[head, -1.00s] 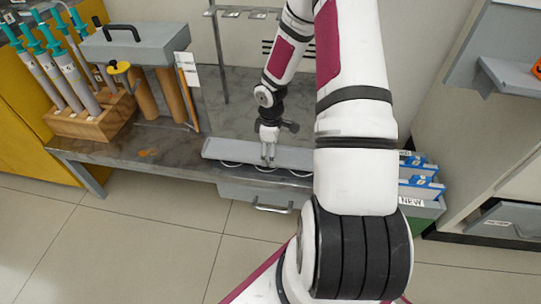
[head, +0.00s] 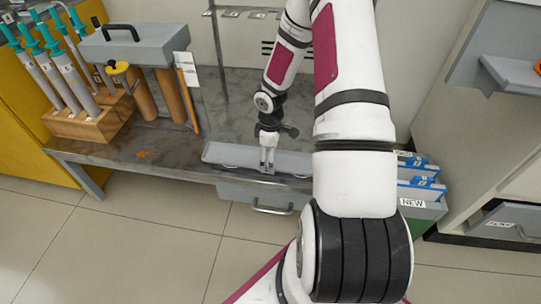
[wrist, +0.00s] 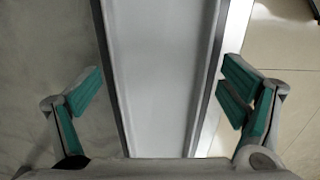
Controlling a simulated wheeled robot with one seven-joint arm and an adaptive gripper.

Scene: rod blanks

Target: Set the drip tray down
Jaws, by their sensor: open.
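The drip tray (head: 228,154) is a long, shallow grey tray lying along the front edge of the bench. Its right end is hidden behind my arm. In the wrist view the tray (wrist: 160,70) runs lengthwise between my fingers, with a raised rim along each side. My gripper (head: 267,168) is pointed down at the middle of the tray. In the wrist view my gripper (wrist: 160,88) is open, with one green-padded finger on each side of the tray and gaps showing between pads and rims.
The grey bench top (head: 225,108) is clear behind the tray. A wooden rack (head: 92,118) of teal-topped tools and a grey box (head: 135,42) stand at the left. A drawer (head: 255,196) is below the bench front. Blue-edged bins (head: 420,182) stand at the right.

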